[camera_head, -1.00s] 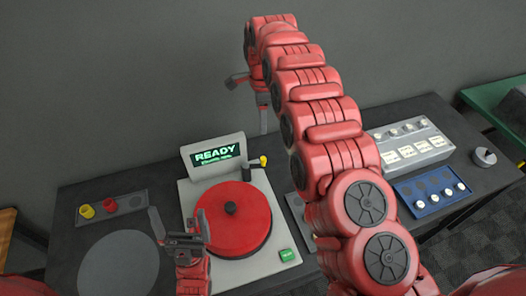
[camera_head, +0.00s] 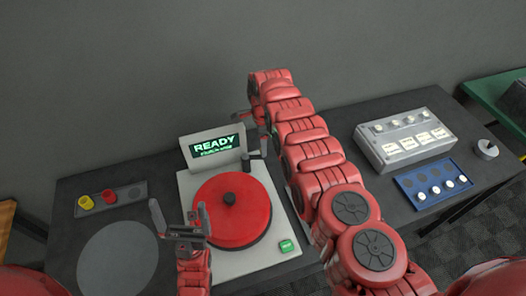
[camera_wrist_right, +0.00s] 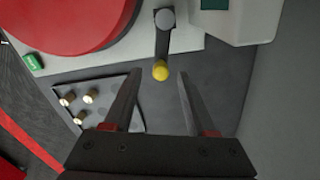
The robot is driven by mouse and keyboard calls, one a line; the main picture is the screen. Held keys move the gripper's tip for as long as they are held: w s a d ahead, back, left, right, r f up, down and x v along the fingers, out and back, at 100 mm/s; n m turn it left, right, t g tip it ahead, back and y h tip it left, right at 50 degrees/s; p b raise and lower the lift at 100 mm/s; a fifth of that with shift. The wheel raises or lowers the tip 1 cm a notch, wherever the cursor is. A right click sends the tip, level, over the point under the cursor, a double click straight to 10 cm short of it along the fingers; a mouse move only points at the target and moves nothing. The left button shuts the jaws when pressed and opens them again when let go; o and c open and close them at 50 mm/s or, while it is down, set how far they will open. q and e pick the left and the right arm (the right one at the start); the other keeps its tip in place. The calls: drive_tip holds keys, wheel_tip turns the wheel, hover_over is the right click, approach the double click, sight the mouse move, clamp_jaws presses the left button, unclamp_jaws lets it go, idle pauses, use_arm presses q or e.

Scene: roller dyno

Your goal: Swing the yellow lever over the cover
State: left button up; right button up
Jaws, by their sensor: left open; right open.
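The yellow lever shows in the right wrist view as a dark arm from a grey pivot to a yellow ball (camera_wrist_right: 160,70). In the head view its dark arm (camera_head: 252,157) stands at the dyno's back right corner, and the ball is hidden by my right arm. The round red cover (camera_head: 238,222) with a black knob lies on the grey dyno. My right gripper (camera_wrist_right: 161,73) is open, its fingertips on either side of the ball in the picture; I cannot tell the depth gap. My left gripper (camera_head: 179,207) is open and empty at the cover's left.
A lit READY screen (camera_head: 214,148) stands behind the cover, and a green button (camera_head: 287,246) is at the front right. A tray with pegs (camera_wrist_right: 98,98) lies beside the dyno. A grey box (camera_head: 407,137) and a blue tray (camera_head: 405,182) sit farther right.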

drive_tip(key=shift+w+f+b, duration=0.1)
drive_tip(key=shift+f+b, duration=0.25)
drive_tip(key=shift+f, duration=0.45)
drive_tip(key=shift+r, duration=0.1)
drive_tip(key=shift+c, duration=0.4)
clamp_jaws()
idle(0.5)
